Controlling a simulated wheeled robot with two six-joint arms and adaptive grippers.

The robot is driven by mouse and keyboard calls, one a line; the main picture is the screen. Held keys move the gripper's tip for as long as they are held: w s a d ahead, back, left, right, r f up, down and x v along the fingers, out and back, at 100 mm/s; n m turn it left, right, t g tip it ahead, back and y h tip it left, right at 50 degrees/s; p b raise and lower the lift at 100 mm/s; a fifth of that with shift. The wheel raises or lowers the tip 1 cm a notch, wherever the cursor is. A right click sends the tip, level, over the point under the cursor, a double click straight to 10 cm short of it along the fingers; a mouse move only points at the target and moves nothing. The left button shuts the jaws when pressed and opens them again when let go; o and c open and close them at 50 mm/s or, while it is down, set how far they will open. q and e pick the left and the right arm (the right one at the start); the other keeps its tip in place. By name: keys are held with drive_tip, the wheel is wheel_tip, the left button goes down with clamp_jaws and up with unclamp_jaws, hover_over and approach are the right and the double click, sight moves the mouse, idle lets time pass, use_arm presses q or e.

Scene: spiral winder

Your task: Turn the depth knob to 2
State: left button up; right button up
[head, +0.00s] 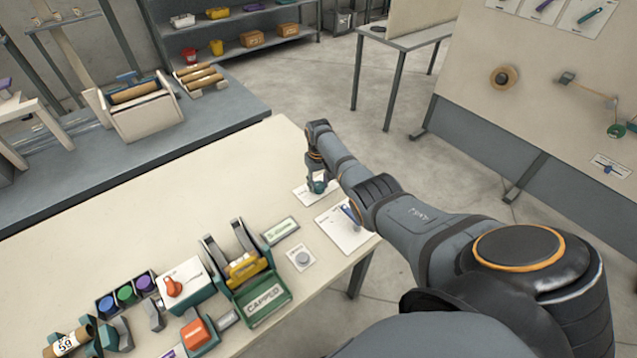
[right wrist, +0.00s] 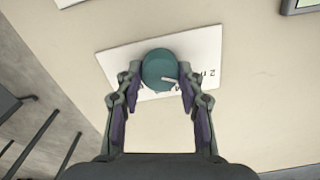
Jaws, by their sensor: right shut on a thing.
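The depth knob (right wrist: 158,66) is a round teal knob on a white label card (right wrist: 118,61), seen from above in the right wrist view. A short pale pointer mark on its top points toward the lower right. A printed "2" shows on the card right of the knob; other print is partly hidden by the finger. My right gripper (right wrist: 160,72) has one finger on each side of the knob and is shut on it. In the head view the teal knob (head: 318,187) shows small beneath my right wrist, near the table's far right corner. My left gripper is not in view.
Another white card (head: 345,235) with a blue lever lies in front of the knob card. A grey button (head: 303,258), a green tray marked CAPPED (head: 266,300), a red knob box (head: 190,284) and coloured spools (head: 126,293) stand nearer. The table (head: 180,215) behind them is bare.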

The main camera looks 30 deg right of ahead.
sight(318, 185)
drive_tip(key=o, duration=1.2)
drive_tip(key=shift+c, duration=0.2)
drive_tip(key=shift+r, duration=0.15)
wheel_tip(318, 185, up, 12)
